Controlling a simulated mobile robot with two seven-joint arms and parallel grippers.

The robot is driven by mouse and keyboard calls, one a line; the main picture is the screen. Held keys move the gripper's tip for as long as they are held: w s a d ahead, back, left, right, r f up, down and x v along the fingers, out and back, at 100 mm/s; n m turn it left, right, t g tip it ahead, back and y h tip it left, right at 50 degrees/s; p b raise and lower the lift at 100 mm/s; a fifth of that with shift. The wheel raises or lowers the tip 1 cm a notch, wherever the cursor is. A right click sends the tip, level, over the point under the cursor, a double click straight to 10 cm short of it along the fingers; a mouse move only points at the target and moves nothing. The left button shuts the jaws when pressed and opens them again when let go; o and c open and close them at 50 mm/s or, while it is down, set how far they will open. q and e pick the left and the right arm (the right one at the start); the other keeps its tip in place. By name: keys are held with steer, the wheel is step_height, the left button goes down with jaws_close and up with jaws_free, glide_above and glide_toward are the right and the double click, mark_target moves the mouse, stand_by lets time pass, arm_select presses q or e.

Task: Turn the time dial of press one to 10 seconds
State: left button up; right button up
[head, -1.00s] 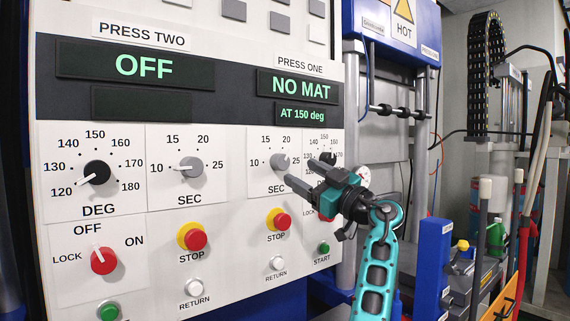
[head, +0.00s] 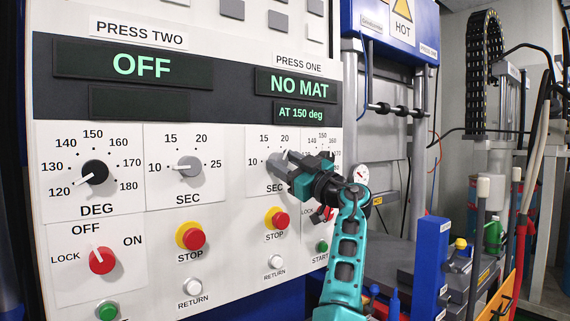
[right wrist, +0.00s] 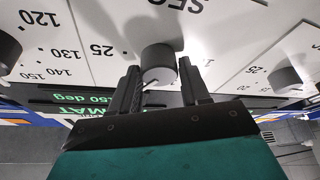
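The time dial of press one (head: 277,163) is a grey knob above the word SEC on the white panel. Its light pointer appears to point left, towards the 10 mark; the gripper partly covers the dial's right side and scale. My right gripper (head: 291,168) is at this dial, coming from the right. In the right wrist view the grey knob (right wrist: 158,60) lies between the tips of the two dark fingers (right wrist: 159,75), with a small gap showing on each side. The gripper is open around it. My left gripper is not in view.
The press two time dial (head: 188,167) and black degree dial (head: 95,172) are to the left. Below the dial are the red stop button (head: 280,221), white return button (head: 276,261) and green start button (head: 321,246). The press one display (head: 301,85) reads NO MAT.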

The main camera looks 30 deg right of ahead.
steer(key=c, duration=0.6)
steer(key=shift+c, duration=0.2)
